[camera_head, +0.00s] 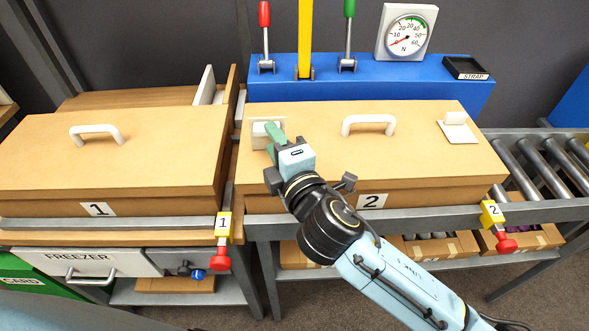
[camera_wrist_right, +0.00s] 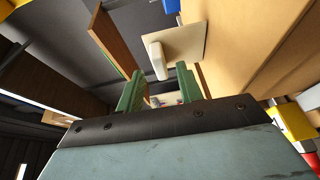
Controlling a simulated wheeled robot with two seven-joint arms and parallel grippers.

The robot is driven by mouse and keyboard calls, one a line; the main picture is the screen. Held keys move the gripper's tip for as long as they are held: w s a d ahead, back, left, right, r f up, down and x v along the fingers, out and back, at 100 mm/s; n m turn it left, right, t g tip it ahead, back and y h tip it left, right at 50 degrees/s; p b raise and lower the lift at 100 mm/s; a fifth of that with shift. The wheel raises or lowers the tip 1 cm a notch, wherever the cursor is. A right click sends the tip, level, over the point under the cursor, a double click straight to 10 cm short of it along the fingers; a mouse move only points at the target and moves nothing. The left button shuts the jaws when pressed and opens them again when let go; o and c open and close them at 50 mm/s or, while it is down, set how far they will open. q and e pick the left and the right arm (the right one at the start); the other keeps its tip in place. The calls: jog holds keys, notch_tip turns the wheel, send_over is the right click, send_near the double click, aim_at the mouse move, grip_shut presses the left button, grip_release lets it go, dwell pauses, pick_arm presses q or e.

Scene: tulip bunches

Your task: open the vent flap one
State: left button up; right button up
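A white flap plate with a raised tab (camera_head: 258,128) sits at the left end of the lid of the box marked 2 (camera_head: 340,190); my right gripper partly covers it. A similar white flap (camera_head: 457,130) sits at the lid's right end. My right gripper (camera_head: 273,131) is over the left flap, with its green fingers apart. In the right wrist view, the fingers (camera_wrist_right: 159,70) are open and the white tab (camera_wrist_right: 156,58) shows ahead, between the fingertip directions. I cannot tell whether they touch it. No flap is labelled one. My left gripper is not in view.
The box marked 1 (camera_head: 60,160) stands at left with a white handle. A blue bench (camera_head: 400,75) behind holds levers, a gauge (camera_head: 406,32) and a strap tray (camera_head: 466,68). A roller conveyor (camera_head: 540,160) is at right. Yellow-and-red latches hang in front.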

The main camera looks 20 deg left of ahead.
jog(key=v, duration=1.1)
